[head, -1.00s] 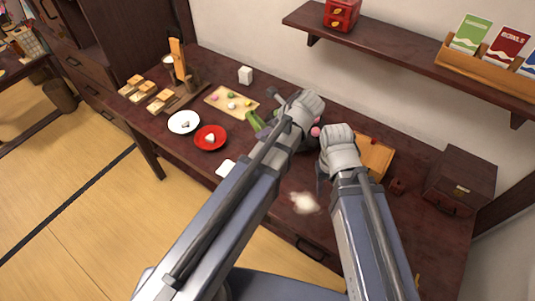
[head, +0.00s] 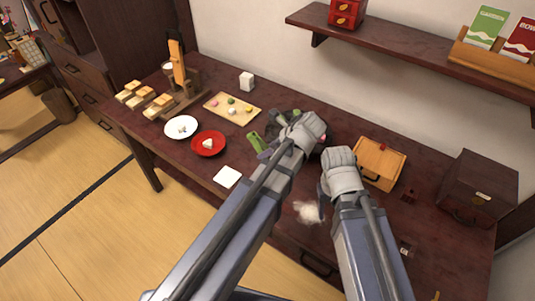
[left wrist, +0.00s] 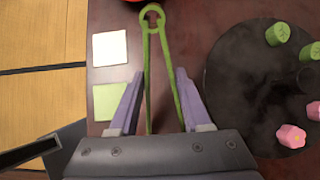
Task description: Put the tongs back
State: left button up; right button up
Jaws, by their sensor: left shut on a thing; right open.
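The green tongs (left wrist: 152,55) are held between the two purple fingers of my left gripper (left wrist: 157,88), which is shut on them. In the left wrist view their looped end points up, toward the red plate. In the head view the tongs (head: 254,142) show just left of my left gripper (head: 266,154), over the table. A dark round tray (left wrist: 235,90) with green and pink sweets lies to the right of the tongs in the left wrist view. My right gripper (head: 323,197) is open to the right; its fingers are mostly hidden by its own hand.
A white square (left wrist: 110,48) and a green square (left wrist: 107,102) lie left of the tongs. The red plate (head: 208,152), white plate (head: 181,134) and sweets board (head: 215,113) stand further left. A wooden box (head: 385,150) and dark chest (head: 485,170) stand right. A blurred white puff (head: 307,212) shows near my right gripper.

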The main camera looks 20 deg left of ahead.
jog(key=shift+r, duration=0.1)
pick_arm(q)
jog(key=shift+f, duration=0.2)
pick_arm(e)
jog(key=shift+f, duration=0.3)
pick_arm(q)
jog(key=o, duration=0.6)
jog(key=shift+c, duration=0.2)
pick_arm(e)
jog(key=shift+r, duration=0.1)
pick_arm(q)
jog(key=shift+r, duration=0.1)
